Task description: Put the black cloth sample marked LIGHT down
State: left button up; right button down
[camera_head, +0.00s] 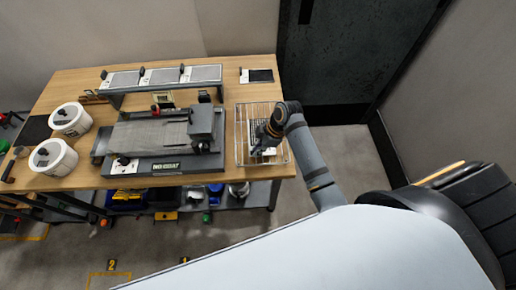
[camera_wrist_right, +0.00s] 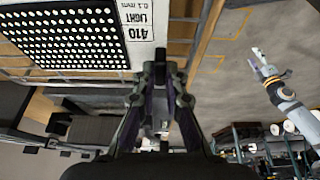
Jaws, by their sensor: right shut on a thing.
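The black cloth sample (camera_wrist_right: 70,40) is a flat dark card with rows of white dots. Its white label (camera_wrist_right: 140,22) reads 410, LIGHT, 0.1 mm and shows in the right wrist view. My right gripper (camera_wrist_right: 160,80) is shut on the label end of the sample. In the head view the right gripper (camera_head: 262,145) is over the wire rack (camera_head: 241,150), hiding much of the sample. Whether the sample touches the rack wires is unclear. My left gripper (camera_wrist_right: 262,62) is small in the right wrist view, away from the sample; its jaws are unclear.
A grey printing machine (camera_head: 160,140) stands left of the rack on the wooden table (camera_head: 60,90). Two white tubs (camera_head: 70,119) are at the left. A raised stand with grey panels (camera_head: 160,77) is at the back. Another dark sample card (camera_head: 260,75) lies behind the rack.

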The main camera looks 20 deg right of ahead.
jog(key=c, duration=1.4)
grip_release()
jog(key=shift+c, duration=0.2)
jog(key=shift+w+a, duration=0.1)
jog(key=shift+r, duration=0.15)
pick_arm(q)
jog(key=shift+s+f+b, duration=0.25)
jog(key=shift+f+b, duration=0.2)
jog(key=shift+f, duration=0.05)
jog(key=shift+s+f+b, duration=0.2)
jog(key=shift+f+b, duration=0.25)
jog(key=shift+f, duration=0.05)
pick_arm(e)
jog(key=v, duration=1.2)
